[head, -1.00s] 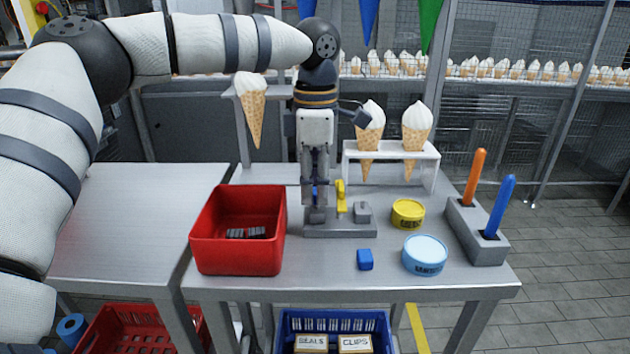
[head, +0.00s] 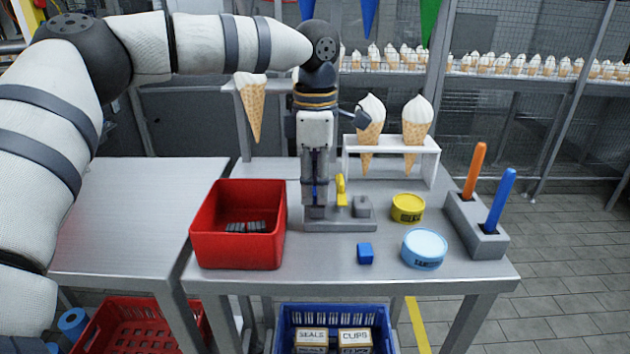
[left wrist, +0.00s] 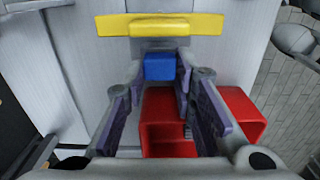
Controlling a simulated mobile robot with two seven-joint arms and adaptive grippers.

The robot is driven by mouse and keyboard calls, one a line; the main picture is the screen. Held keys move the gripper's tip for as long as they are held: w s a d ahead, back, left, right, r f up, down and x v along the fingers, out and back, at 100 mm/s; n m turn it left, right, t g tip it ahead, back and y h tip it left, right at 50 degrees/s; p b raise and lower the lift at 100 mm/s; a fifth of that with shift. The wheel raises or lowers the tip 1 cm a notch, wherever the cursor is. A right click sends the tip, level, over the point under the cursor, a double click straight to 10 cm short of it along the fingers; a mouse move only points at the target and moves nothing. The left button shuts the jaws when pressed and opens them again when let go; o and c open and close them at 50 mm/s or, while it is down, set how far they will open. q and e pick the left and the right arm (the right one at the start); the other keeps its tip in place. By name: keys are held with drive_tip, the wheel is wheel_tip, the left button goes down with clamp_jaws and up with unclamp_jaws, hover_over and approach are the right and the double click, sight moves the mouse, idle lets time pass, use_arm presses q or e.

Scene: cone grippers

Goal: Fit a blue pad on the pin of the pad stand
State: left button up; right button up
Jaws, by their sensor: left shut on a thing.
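The pad stand (head: 345,226) is a low grey base on the table with a yellow upright piece (head: 341,190) and a small grey block on it. My left gripper (head: 315,213) points down at the left end of the stand and is shut on a blue pad. The blue pad (left wrist: 160,67) shows between the fingertips in the left wrist view, close to the yellow piece (left wrist: 160,24). The fingers hide the pin, so I cannot tell whether the pad is around it. Another small blue block (head: 365,254) lies in front of the stand. My right gripper is not in view.
A red bin (head: 238,253) with dark pieces stands left of the stand. Yellow (head: 407,208) and light-blue (head: 424,250) round tins stand at right, beside a grey holder (head: 487,242) with orange and blue sticks. A white cone rack (head: 390,150) stands behind.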

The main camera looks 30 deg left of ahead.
use_arm(q)
drive_tip(key=shift+f, duration=0.15)
drive_tip(key=o, duration=1.2)
drive_tip(key=shift+r, duration=2.5)
